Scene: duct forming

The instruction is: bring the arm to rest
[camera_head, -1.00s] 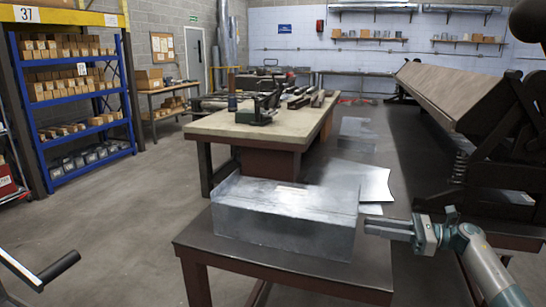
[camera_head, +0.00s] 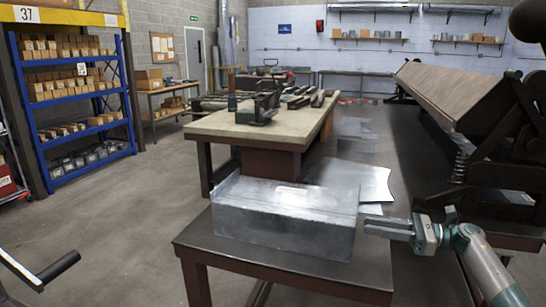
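My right gripper (camera_head: 388,228) reaches in from the lower right, level above the dark table, with its fingers pointing left. Its fingertips are beside the right end of a folded sheet-metal duct piece (camera_head: 285,233); I cannot tell whether they touch it. The fingers look close together, but their gap is not clear from this side. The duct piece sits on the near dark table (camera_head: 270,262). My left gripper does not show.
Flat metal sheets (camera_head: 362,180) lie behind the duct piece. A wooden-topped workbench (camera_head: 225,124) with a vise (camera_head: 257,108) and tools stands beyond. A large bending machine (camera_head: 460,95) is at the right. Blue shelving (camera_head: 85,111) stands at the left, with open floor before it.

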